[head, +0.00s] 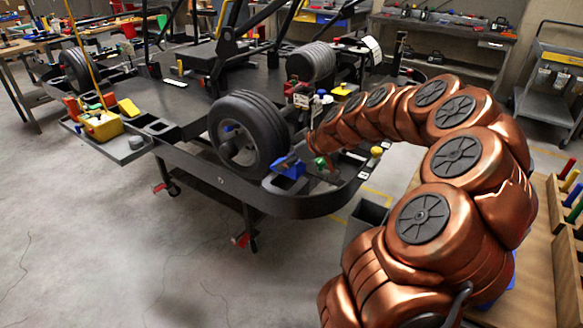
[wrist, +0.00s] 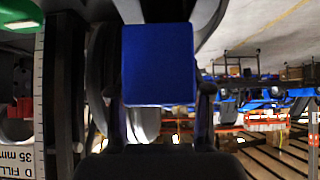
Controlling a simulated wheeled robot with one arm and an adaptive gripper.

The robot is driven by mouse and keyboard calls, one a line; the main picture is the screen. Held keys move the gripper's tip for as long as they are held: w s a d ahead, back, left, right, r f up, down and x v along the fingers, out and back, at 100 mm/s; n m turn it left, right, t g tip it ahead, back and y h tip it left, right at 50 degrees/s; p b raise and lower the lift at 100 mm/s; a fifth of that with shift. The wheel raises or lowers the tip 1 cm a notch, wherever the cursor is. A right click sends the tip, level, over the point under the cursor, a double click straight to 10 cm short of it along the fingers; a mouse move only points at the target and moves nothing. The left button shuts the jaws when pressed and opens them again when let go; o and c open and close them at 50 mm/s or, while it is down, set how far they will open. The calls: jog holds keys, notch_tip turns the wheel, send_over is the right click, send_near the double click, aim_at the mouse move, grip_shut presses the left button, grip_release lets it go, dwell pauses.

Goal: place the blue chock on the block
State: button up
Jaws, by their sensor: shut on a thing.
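The blue chock (wrist: 158,65) fills the upper middle of the wrist view as a plain blue face. My gripper (wrist: 161,100) is shut on it, with one dark finger on each side. In the head view the blue chock (head: 289,168) shows beside the lower right of the near kart wheel (head: 247,133), at the end of my copper arm. My gripper is small and partly hidden there. I cannot tell whether the chock touches anything beneath it. I cannot make out for certain which thing is the block.
The black kart stand (head: 220,185) curves around the wheel. Small items, including a yellow knob (head: 376,151), stand to the right. A side tray with a yellow box (head: 103,125) is at the left. A white ruler-like label (wrist: 18,160) stands left in the wrist view. Floor in front is clear.

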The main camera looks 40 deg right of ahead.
aim_at(292, 169)
jog(key=shift+d+f, duration=0.15)
jog(key=shift+d, duration=0.45)
jog(key=shift+f+p, duration=0.6)
jog(key=shift+f, duration=1.05)
jog(key=shift+f, duration=0.2)
jog(key=o, duration=1.2)
jog(key=shift+r, duration=0.15)
